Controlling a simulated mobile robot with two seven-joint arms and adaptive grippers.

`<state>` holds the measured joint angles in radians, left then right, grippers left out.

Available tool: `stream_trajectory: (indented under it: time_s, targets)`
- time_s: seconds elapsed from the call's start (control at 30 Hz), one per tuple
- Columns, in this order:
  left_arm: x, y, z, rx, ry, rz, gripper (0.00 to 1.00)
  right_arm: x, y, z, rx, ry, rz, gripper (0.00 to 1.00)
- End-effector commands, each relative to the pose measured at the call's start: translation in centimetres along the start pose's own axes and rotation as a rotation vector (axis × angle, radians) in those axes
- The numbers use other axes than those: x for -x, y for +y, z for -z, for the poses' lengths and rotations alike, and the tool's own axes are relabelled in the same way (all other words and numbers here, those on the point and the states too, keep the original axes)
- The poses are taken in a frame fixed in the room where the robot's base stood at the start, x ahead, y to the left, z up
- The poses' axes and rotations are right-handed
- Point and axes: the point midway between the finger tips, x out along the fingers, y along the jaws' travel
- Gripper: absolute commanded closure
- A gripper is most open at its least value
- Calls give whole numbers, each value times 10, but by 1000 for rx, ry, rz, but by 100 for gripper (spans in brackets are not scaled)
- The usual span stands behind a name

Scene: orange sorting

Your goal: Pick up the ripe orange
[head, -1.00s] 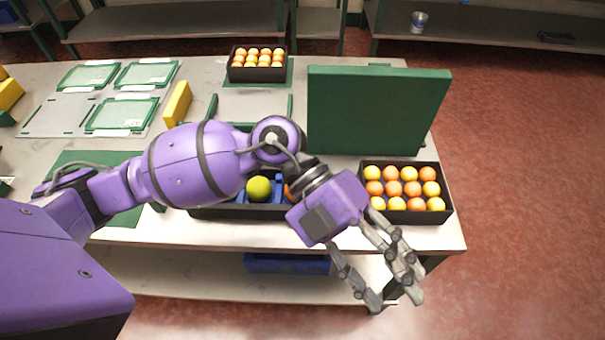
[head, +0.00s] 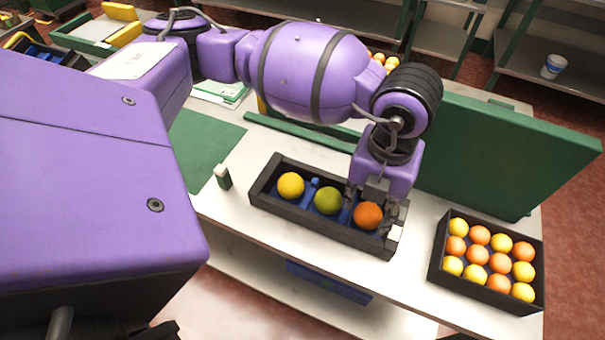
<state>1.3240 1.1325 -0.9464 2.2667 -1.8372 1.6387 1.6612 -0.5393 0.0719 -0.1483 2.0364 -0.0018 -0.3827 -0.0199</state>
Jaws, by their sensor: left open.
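A ripe orange (head: 368,215) sits in the right end of a black tray (head: 275,207) with blue dividers. A green fruit (head: 328,200) lies in the middle of that tray and a yellow one (head: 291,186) at its left end. My left gripper (head: 376,213) points down over the right end of the tray. Its fingers are open around the orange, and part of them is hidden by the wrist and the tray. I cannot tell whether they touch the orange. My right gripper is not in view.
A black crate (head: 440,262) full of orange and yellow fruit stands on the table to the right. A large green panel (head: 510,150) stands upright behind the tray. Another group of fruit (head: 384,60) shows partly behind my arm.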

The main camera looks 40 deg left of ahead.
Motion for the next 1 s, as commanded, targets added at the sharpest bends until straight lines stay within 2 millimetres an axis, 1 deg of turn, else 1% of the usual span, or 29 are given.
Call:
stream_trajectory:
  time_s: [0.03,0.1,0.2,0.37,0.4,0.6,0.67,0.87,1.0]
  targets:
    - [-8,1,1,1,5,-1,55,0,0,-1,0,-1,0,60]
    - [-15,1,2,1,5,-1,55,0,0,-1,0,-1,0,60]
    - [-19,0,1,0,4,0,55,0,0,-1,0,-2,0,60]
    - [-19,0,1,0,4,1,55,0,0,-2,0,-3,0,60]
    - [-19,0,1,0,4,1,57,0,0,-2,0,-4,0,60]
    - [-18,0,1,0,3,1,83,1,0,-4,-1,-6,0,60]
    - [-18,0,1,0,3,1,89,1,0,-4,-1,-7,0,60]
    - [-17,0,1,-1,2,2,90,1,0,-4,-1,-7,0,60]
    - [-13,0,0,-1,1,2,90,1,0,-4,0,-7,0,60]
